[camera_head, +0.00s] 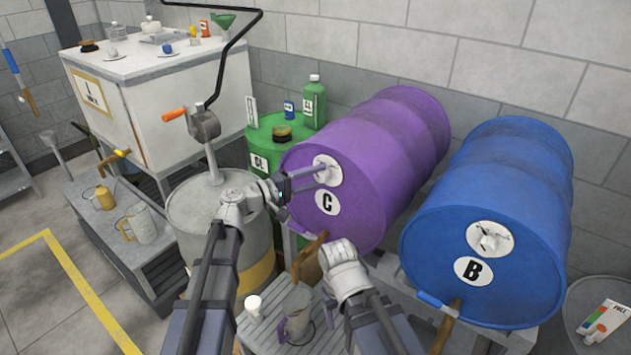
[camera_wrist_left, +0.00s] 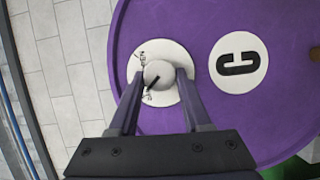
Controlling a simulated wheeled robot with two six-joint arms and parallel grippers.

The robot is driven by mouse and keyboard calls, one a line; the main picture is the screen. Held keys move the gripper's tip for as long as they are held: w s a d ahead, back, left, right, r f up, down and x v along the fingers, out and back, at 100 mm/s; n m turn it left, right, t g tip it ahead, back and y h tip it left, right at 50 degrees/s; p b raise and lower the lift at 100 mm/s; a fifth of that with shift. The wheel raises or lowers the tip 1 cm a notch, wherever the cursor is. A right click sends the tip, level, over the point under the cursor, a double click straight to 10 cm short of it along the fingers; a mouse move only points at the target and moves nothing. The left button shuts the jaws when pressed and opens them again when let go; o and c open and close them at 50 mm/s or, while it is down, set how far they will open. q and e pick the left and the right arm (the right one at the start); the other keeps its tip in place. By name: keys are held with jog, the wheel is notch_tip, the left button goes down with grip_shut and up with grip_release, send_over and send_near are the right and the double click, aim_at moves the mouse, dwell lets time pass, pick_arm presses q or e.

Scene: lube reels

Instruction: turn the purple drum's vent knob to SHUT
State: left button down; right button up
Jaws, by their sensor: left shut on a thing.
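The purple drum (camera_head: 375,150), marked C, lies on its side on a rack. Its round vent knob (camera_wrist_left: 158,75) is pale with a dark pointer line, on a white plate (camera_wrist_left: 133,66) with small lettering I cannot read. The pointer slants toward the plate's lower lettering in the left wrist view. My left gripper (camera_head: 325,173) reaches the drum's end face from the left. Its two fingers are shut on the knob, one on each side, as the left wrist view (camera_wrist_left: 160,78) shows.
A blue drum (camera_head: 500,215) marked B lies to the right. A green drum (camera_head: 270,145) with bottles stands behind my left gripper. A grey drum (camera_head: 185,215) with a crank pump stands to the left. A metal mug (camera_head: 297,315) and white cup (camera_head: 254,306) stand below.

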pick_arm(q)
jog(key=shift+f+n, duration=0.1)
jog(key=shift+n, duration=0.2)
dwell(0.4)
jog(key=shift+c, duration=1.8)
grip_release()
jog(key=v, duration=0.8)
jog(key=shift+d+f, duration=0.1)
jog(key=shift+f, duration=0.05)
